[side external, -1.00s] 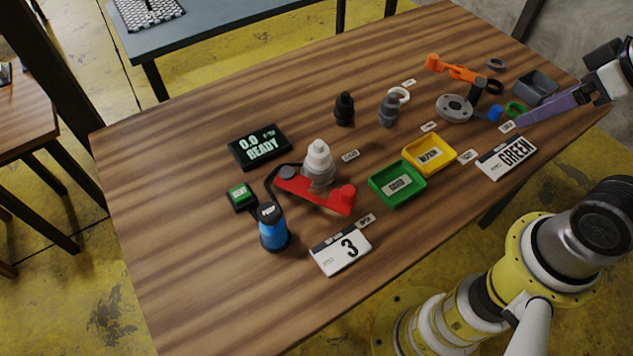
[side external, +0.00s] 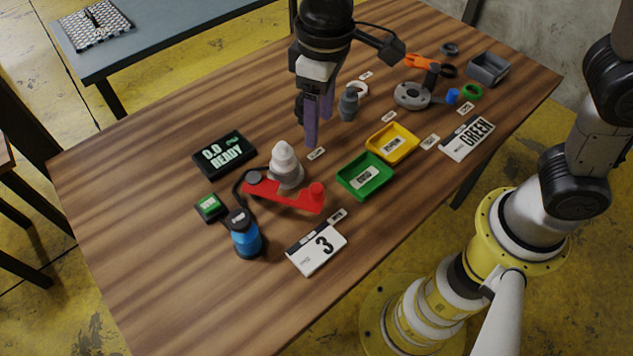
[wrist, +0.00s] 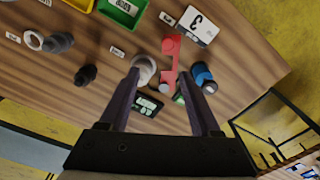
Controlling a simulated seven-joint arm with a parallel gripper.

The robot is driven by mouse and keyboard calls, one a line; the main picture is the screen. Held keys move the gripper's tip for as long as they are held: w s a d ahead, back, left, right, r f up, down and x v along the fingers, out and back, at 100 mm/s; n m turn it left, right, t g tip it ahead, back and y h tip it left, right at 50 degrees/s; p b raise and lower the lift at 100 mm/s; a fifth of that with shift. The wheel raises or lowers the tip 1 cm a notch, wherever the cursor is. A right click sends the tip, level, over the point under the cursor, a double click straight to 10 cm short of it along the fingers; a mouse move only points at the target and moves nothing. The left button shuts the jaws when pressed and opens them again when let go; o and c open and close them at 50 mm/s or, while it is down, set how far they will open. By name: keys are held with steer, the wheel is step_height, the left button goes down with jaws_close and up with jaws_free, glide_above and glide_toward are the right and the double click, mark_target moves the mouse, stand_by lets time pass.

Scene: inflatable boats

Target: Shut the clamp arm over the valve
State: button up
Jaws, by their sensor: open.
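The valve (side external: 285,158), a white ribbed cone on a grey base, stands upright on the table. The red clamp arm (side external: 283,196) lies alongside its near side, with a grey round piece at its left end and a red knob at its right end; it does not cover the valve's top. In the wrist view the valve (wrist: 145,68) and red arm (wrist: 172,62) show side by side beyond my fingers. My gripper (side external: 319,132) is open and empty, fingers pointing down, above the table behind and right of the valve. It also shows in the wrist view (wrist: 158,76).
A blue canister (side external: 246,240) and green button box (side external: 210,207) stand left of the arm, with a black hose nearby. The display (side external: 225,153) reads 0.0 READY. Green (side external: 365,177) and yellow (side external: 392,144) trays lie right. A grey fitting (side external: 349,104) stands near my fingers.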

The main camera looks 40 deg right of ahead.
mark_target(317, 188)
steer(key=shift+n, duration=0.3)
steer(key=f, duration=0.5)
steer(key=a+f, duration=0.1)
steer(key=f, duration=0.4)
steer(key=s+f, duration=0.1)
steer(key=f, duration=0.4)
steer(key=shift+a+f, duration=0.15)
steer(key=shift+a, duration=0.05)
jaws_close()
stand_by(0.7)
